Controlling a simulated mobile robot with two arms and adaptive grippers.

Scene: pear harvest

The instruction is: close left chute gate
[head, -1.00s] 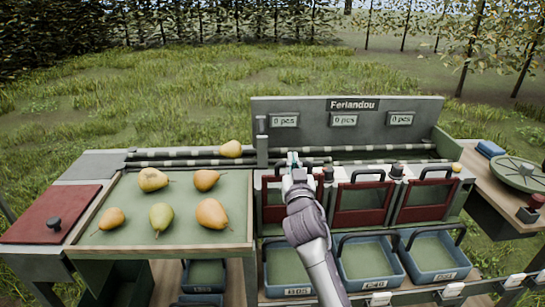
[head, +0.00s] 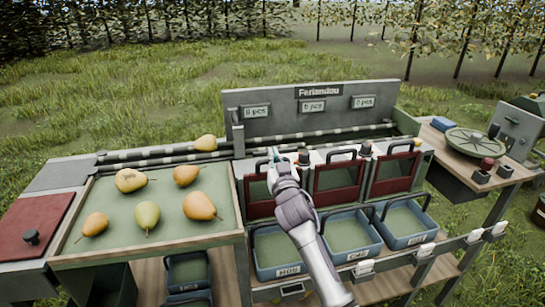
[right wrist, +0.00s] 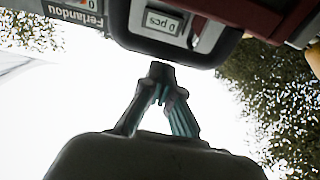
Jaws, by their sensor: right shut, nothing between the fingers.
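The left chute gate (head: 262,210) is a red frame at the left of a row of three, partly hidden behind my right arm. My right gripper (head: 272,155) is at the top of this gate, with its fingers shut and empty. In the right wrist view the shut fingertips (right wrist: 160,72) are just below a dark handle loop (right wrist: 190,60); I cannot tell whether they touch it. The middle gate (head: 338,203) and right gate (head: 393,186) have black handles on top. My left gripper is not in view.
Several pears lie on the green sorting tray (head: 165,237) at the left, and one pear (head: 205,143) lies on the rollers. Blue crates (head: 345,250) stand below the gates. A round scale plate (head: 475,142) is on the right-hand table.

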